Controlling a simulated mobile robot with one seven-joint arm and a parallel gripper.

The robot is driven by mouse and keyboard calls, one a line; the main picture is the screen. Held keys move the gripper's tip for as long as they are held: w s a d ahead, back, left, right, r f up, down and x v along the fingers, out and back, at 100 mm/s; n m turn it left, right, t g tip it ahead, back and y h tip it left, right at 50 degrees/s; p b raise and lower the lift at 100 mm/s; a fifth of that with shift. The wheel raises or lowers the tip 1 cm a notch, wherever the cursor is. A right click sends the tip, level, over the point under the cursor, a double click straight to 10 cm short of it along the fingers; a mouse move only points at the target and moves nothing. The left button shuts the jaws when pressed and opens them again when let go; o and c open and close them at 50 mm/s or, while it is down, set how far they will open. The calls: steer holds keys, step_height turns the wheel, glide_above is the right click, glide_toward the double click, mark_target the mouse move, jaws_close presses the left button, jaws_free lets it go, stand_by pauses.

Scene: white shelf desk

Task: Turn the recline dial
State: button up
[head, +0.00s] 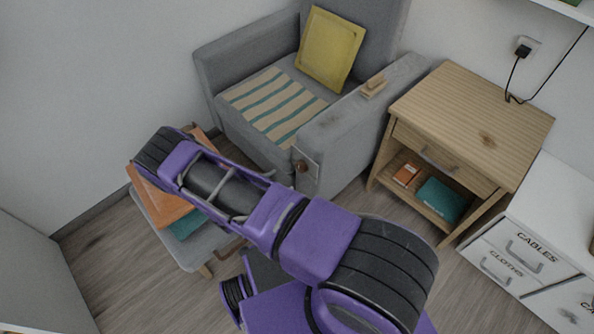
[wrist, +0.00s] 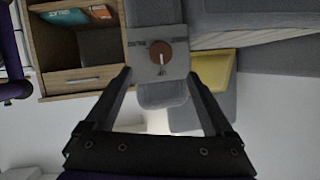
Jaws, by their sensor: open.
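The recline dial (head: 301,166) is a small round brown knob on a pale plate on the front of the grey armchair's right arm (head: 345,135). In the wrist view the dial (wrist: 158,49) shows from the front as a brown disc with a pale pointer, on a grey plate (wrist: 145,67). My gripper (wrist: 160,74) is open and empty. Its two fingers are spread to either side of the dial in that picture, and the dial appears beyond the fingertips, not touched. My gripper cannot be made out in the head view, where my purple arm crosses the foreground.
A wooden side table (head: 475,110) with a drawer and a shelf of books stands right of the chair. A grey footstool (head: 200,247) with an orange item (head: 165,202) on it is partly behind my arm. A yellow cushion (head: 330,48) rests on the chair. White drawers (head: 520,245) stand at right.

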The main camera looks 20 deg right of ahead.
mark_target(299, 169)
steer(key=b+x, duration=0.1)
steer(key=x, duration=0.9)
steer(key=shift+w+d+f, duration=0.2)
steer(key=shift+w+d, duration=0.05)
steer(key=shift+d, duration=0.05)
steer(key=c, duration=1.4)
